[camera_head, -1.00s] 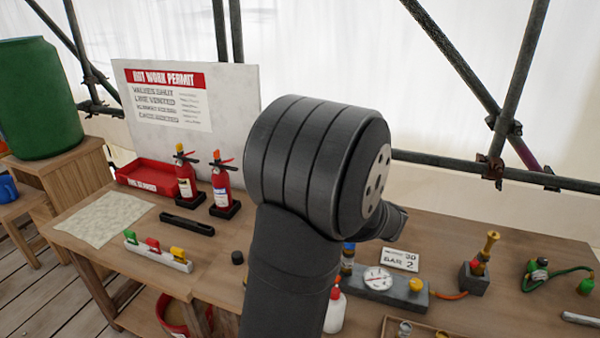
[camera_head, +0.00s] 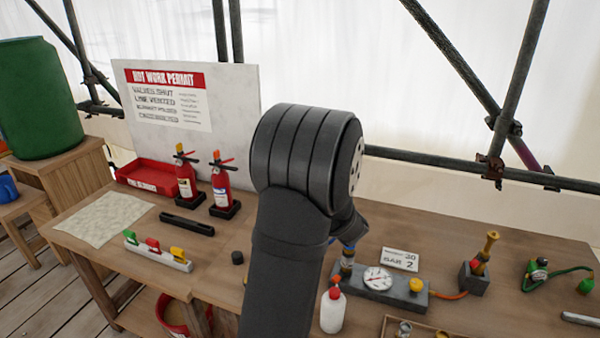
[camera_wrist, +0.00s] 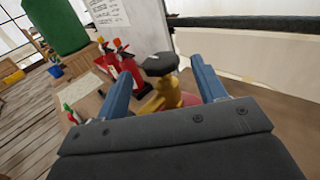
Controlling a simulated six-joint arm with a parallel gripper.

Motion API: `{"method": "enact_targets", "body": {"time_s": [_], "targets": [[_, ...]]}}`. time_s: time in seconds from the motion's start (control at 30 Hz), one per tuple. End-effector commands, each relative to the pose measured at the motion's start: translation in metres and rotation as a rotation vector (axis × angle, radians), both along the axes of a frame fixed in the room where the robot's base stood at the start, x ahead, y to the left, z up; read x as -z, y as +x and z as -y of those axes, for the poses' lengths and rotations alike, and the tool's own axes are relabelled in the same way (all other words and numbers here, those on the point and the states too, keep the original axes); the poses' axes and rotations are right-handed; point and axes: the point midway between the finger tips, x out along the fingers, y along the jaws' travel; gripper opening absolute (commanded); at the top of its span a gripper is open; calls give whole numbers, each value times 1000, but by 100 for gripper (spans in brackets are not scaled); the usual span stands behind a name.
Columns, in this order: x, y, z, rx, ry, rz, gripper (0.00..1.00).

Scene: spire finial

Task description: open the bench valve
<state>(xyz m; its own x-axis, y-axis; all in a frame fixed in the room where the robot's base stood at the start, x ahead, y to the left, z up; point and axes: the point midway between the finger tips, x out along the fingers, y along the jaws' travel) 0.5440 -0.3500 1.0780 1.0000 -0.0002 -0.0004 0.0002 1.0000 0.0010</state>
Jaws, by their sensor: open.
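A black round knob (camera_wrist: 160,64) on a brass-yellow valve body (camera_wrist: 165,92) stands between the two blue fingers of my gripper (camera_wrist: 163,62) in the wrist view. The fingers are open, one to each side, and appear apart from the knob. In the head view, my gripper (camera_head: 350,243) is mostly hidden behind my dark wrist. Its blue tip shows just above a brass fitting (camera_head: 346,268) at the left end of a grey block. The block also carries a white dial gauge (camera_head: 378,278) and a yellow knob (camera_head: 416,286).
A white bottle with a red top (camera_head: 333,310) stands in front of the block. A number card (camera_head: 400,259) is behind it. A brass torch piece (camera_head: 480,262) stands to the right. Two fire extinguishers (camera_head: 221,180) stand to the left.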

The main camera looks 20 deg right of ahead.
Motion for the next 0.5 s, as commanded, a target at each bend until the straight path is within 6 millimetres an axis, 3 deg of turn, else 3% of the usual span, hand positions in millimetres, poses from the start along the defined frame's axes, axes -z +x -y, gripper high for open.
{"method": "enact_targets", "body": {"time_s": [0.2, 0.5], "targets": [[0, 42, -1, -2, -1, 1, 64], [0, 64, 0, -1, -1, 0, 64]]}}
